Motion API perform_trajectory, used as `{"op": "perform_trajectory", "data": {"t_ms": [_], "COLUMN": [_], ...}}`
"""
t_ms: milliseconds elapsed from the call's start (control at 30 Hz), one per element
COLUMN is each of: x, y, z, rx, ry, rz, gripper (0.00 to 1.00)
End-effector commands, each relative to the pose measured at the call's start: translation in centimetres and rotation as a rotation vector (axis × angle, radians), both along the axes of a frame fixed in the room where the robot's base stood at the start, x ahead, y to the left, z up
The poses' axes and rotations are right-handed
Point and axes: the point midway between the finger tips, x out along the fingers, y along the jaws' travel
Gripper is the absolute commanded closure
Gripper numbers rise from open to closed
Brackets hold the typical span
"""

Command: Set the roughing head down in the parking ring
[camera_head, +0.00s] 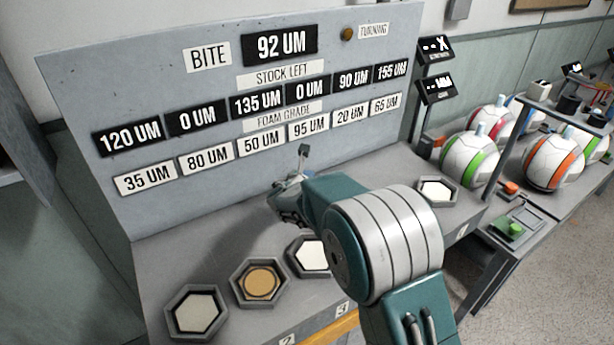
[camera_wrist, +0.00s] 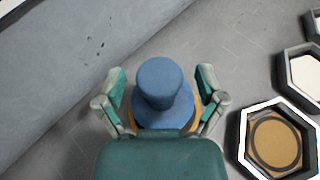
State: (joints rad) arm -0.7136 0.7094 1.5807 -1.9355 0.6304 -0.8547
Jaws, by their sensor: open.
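In the wrist view a blue knobbed head (camera_wrist: 165,88), which I take to be the roughing head, stands between the fingers of my gripper (camera_wrist: 162,80). The gripper is open, with a finger on each side of the head and a visible gap at the upper part. A yellow-orange edge shows around the head's base. I cannot tell whether it is the parking ring or part of the head. In the head view my gripper (camera_head: 290,198) is at the panel's foot, mostly behind my arm, and the blue head is hidden there.
A hexagonal tray (camera_wrist: 243,145) with a tan disc lies right of the head in the wrist view. Several such trays line the bench (camera_head: 180,270). The display panel (camera_head: 150,75) rises behind. Striped balls (camera_head: 468,158) stand on a side bench at the right.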

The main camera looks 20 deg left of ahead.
Motion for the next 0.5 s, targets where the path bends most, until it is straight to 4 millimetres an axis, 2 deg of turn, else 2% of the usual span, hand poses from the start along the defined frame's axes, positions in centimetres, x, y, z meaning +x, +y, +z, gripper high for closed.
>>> {"op": "perform_trajectory", "data": {"t_ms": [167,500], "x": [-0.8,-7.2], "y": [0.0,-0.5], "z": [0.6,3.2], "rx": [-0.001,0.001], "ry": [0.000,-0.001], "rz": [0.001,0.003], "gripper": [0.11,0.11]}}
